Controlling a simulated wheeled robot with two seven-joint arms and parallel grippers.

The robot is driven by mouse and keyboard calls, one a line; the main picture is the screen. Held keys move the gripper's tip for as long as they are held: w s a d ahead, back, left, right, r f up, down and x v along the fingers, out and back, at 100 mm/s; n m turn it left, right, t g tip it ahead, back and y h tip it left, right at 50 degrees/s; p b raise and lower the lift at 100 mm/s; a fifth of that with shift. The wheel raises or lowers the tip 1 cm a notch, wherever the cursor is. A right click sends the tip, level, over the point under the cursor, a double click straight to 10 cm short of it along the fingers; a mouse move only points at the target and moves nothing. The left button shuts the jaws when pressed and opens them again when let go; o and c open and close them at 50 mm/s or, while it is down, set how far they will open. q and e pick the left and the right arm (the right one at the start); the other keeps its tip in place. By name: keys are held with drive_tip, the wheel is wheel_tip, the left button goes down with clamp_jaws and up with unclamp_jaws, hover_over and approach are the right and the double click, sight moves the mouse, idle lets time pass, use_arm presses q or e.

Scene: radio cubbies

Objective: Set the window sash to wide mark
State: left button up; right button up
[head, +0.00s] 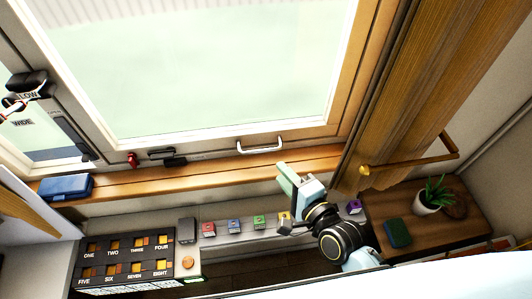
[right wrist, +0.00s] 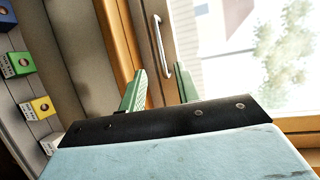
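The window sash (head: 225,133) has a pale frame, with a white bar handle (head: 262,145) on its bottom rail. Two dark labels reading LOW (head: 28,95) and WIDE (head: 22,122) sit at the far left of the window. My right gripper (head: 287,178) is below and slightly right of the handle in the head view. Its green fingers are apart and empty in the right wrist view (right wrist: 160,90). There the handle (right wrist: 160,46) stands beyond the fingertips, roughly in line with the gap, and appears apart from them.
A wooden sill (head: 200,182) runs under the window, with a blue box (head: 66,187) at its left. Small coloured cubes (head: 234,226) line a ledge below. A numbered cubby panel (head: 125,260) is at lower left. A brass-ended bar (head: 410,163) and potted plant (head: 433,197) are right.

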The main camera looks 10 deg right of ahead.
drive_tip(key=x, duration=0.8)
drive_tip(key=shift+w+a+f, duration=0.1)
drive_tip(key=shift+w+a, duration=0.1)
drive_tip(key=shift+w, duration=0.15)
clamp_jaws()
